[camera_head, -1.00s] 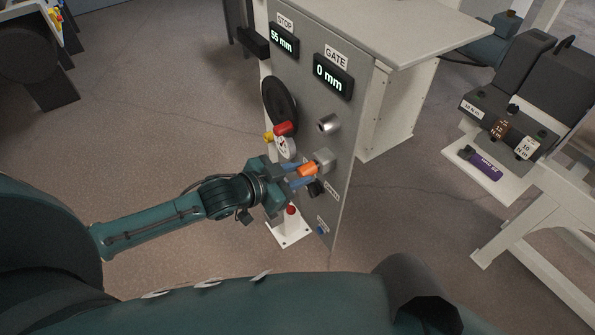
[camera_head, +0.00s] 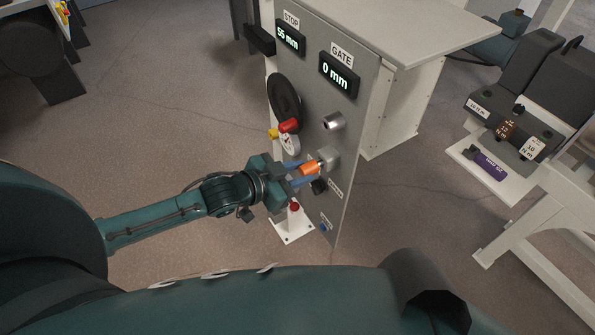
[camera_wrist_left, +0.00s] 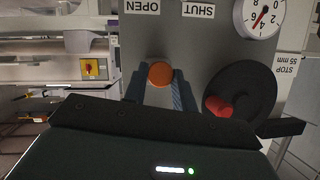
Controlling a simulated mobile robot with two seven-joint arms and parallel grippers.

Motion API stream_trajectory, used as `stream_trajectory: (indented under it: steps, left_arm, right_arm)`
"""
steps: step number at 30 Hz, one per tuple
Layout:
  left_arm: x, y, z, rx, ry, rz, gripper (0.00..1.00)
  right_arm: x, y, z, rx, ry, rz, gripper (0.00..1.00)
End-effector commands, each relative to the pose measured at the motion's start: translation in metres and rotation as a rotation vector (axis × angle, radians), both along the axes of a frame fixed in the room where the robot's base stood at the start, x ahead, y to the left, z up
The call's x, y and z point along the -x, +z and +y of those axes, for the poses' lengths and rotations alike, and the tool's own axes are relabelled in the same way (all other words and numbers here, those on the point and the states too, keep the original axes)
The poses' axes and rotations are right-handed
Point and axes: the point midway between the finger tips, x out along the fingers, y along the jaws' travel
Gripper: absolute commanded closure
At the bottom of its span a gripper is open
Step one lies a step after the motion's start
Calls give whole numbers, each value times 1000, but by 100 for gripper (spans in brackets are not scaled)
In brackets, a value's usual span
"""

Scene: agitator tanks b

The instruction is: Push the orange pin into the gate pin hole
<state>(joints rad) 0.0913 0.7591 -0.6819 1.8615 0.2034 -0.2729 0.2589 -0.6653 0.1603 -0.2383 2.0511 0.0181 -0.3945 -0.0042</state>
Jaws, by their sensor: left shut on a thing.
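The orange pin (camera_head: 309,169) sits between the blue fingers of my left gripper (camera_head: 304,174), which is shut on it. The pin points at a grey metal block (camera_head: 328,158) on the front of the grey panel (camera_head: 352,122). The pin's far end meets or nearly meets this block; the hole itself is hidden. In the left wrist view the orange pin (camera_wrist_left: 160,74) shows end-on between the two fingertips (camera_wrist_left: 160,88). My right gripper is not in view.
The panel carries a STOP display (camera_head: 290,38) reading 55 mm and a GATE display (camera_head: 338,75) reading 0 mm. A black handwheel (camera_head: 284,98), a red knob (camera_head: 289,125) and a metal cylinder (camera_head: 334,121) stick out above the gripper. A side bench (camera_head: 487,175) stands right.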

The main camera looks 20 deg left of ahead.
Motion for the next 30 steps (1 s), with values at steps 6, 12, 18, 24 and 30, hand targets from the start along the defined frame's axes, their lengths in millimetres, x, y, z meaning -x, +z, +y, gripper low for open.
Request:
stream_trajectory:
  steps: [6,12,18,24,30]
  left_arm:
    - [0,1,0,1,0,-1,100]
    - [10,1,8,-1,2,2,100]
    - [23,2,18,0,1,1,100]
    - [35,1,28,0,1,1,100]
    - [41,1,32,-1,0,-1,100]
  right_arm:
    - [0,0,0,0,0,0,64]
    - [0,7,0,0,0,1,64]
    - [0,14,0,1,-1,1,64]
    - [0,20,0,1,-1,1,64]
    - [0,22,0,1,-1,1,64]
